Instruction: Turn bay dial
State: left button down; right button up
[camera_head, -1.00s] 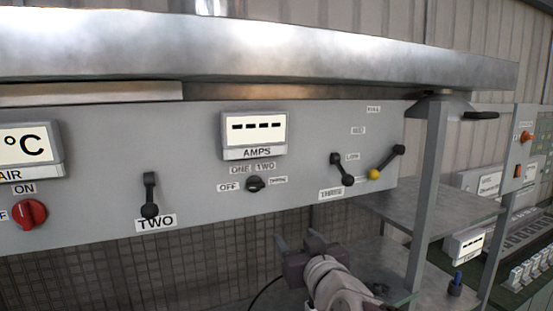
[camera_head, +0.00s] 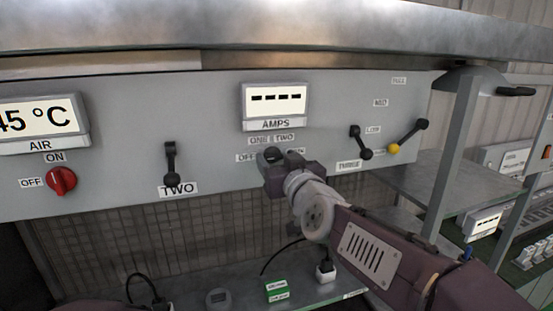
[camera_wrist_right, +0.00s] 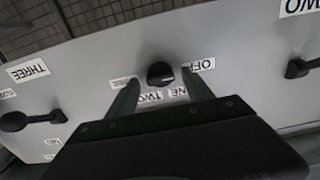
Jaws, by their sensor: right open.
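The bay dial (camera_head: 273,154) is a small black knob under the AMPS display (camera_head: 275,103) on the grey panel. In the head view my right gripper (camera_head: 287,168) is in front of it and partly hides it and its labels. In the right wrist view the dial (camera_wrist_right: 160,74) shows whole, with a pale mark on its face and the OFF, ONE, TWO and THREE labels around it. My right gripper (camera_wrist_right: 157,92) is open and empty there, its fingers on either side just short of the dial. I cannot tell whether they touch it. My left gripper is not in view.
A red ON/OFF knob (camera_head: 61,180) and black lever TWO (camera_head: 171,165) are to the left. Lever THREE (camera_head: 360,142) and a yellow-based lever (camera_head: 408,135) are to the right. A metal ledge (camera_head: 270,35) overhangs the panel. A shelf with plugs (camera_head: 326,271) lies below.

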jog(key=shift+w+a+r, duration=0.1)
jog(key=shift+w+a, duration=0.05)
jog(key=shift+a, duration=0.1)
jog(key=shift+d, duration=0.15)
jog(key=c, duration=0.4)
grip_shut()
